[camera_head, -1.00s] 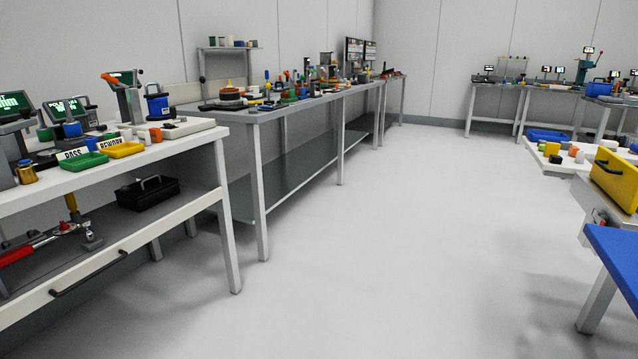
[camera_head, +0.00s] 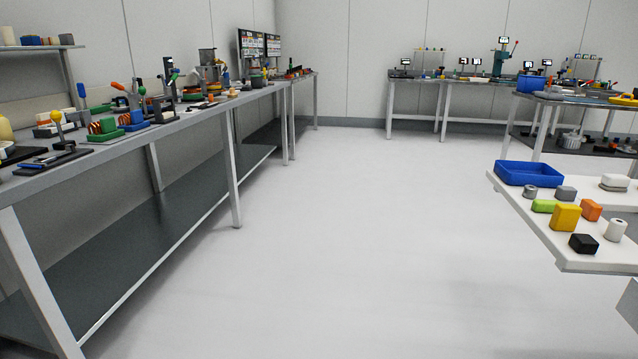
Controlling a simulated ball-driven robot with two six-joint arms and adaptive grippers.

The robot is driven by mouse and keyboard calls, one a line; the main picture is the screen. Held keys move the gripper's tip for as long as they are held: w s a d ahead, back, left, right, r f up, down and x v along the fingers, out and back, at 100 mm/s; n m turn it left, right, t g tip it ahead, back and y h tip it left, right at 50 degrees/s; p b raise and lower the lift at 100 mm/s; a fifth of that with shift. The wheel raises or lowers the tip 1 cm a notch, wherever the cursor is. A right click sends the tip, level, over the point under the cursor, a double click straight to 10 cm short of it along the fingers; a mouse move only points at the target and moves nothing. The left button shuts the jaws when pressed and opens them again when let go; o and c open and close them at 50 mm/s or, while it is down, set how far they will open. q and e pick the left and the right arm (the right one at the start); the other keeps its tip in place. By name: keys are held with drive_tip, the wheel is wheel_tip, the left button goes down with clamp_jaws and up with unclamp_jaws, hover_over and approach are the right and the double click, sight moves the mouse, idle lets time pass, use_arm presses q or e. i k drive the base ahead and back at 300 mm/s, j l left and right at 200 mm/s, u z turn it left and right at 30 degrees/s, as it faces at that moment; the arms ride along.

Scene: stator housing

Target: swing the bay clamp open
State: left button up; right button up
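Neither of my grippers shows in the head view. I cannot make out the bay clamp for certain. Several small fixtures with upright handles stand on the long grey workbench (camera_head: 190,117) at the left. One has an orange-tipped handle and a green block (camera_head: 130,118). Another is a dark upright stand (camera_head: 168,77). A press-like green stand with a red lever (camera_head: 502,55) is on the far bench. They are too small or far to tell which is a clamp, or whether any is open.
Clear white floor (camera_head: 330,220) runs ahead between the benches. A white table (camera_head: 540,226) with a blue tray (camera_head: 530,173) and several small coloured blocks juts in at the right. A far bench (camera_head: 450,82) stands along the back wall.

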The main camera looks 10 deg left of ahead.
sight(81, 86)
drive_tip(key=i, duration=2.6)
